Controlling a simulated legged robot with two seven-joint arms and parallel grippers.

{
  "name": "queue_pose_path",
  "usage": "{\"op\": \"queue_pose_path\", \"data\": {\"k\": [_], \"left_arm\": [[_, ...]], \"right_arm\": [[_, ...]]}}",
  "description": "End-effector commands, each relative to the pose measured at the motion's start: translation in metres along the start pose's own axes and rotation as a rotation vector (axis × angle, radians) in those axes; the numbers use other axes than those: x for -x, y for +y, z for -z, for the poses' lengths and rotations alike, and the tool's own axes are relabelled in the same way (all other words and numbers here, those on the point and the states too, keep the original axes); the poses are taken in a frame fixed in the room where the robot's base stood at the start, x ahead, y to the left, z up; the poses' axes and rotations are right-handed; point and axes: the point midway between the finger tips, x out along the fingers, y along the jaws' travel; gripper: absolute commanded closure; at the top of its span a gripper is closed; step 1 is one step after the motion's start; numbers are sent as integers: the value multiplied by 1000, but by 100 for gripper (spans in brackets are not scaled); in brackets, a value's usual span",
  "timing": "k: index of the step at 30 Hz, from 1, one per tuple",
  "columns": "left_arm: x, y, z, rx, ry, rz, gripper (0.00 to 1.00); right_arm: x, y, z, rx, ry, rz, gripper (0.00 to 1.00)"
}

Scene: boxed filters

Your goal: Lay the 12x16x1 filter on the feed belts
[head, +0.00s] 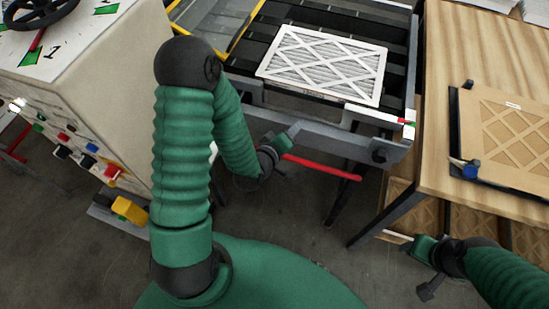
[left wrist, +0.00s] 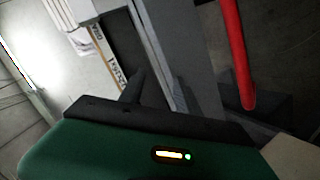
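A white-framed pleated filter (head: 322,65) with a crossed lattice face lies flat on the dark feed belts (head: 278,22). Its near edge is close to the grey front rail. In the left wrist view a pale edge strip (left wrist: 107,60) with partly readable print shows beyond a dark finger. My left gripper (head: 292,133) is in front of and below the front rail, apart from the filter in the head view. Its finger gap is not clear. My right gripper (head: 425,268) is low beside the wooden table, away from the belts; its fingers are unclear.
A red bar (head: 322,167) sticks out below the front rail, close to my left gripper; it also shows in the left wrist view (left wrist: 236,55). A wooden table (head: 453,125) at right carries a brown filter in a black frame (head: 510,128). A control cabinet (head: 85,85) stands at left.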

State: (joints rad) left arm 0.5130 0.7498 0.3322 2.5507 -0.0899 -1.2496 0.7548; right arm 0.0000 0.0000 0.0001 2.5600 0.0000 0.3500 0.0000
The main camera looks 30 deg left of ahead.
Motion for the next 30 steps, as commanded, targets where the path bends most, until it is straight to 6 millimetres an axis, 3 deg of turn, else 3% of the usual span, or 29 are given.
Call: {"op": "queue_pose_path", "data": {"k": [2, 6, 12, 15, 30], "left_arm": [[7, 4, -18, -252, -146, 103, 61], [51, -4, -38, -640, -425, 289, 61], [134, -5, -50, -938, -765, 407, 61], [154, -6, -53, -985, -845, 420, 61], [159, -7, -54, -992, -865, 426, 61]], "right_arm": [[0, 0, 0, 0, 0, 0, 45], [0, 0, 0, 0, 0, 0, 45], [0, 0, 0, 0, 0, 0, 45], [0, 0, 0, 0, 0, 0, 45], [0, 0, 0, 0, 0, 0, 45]]}}
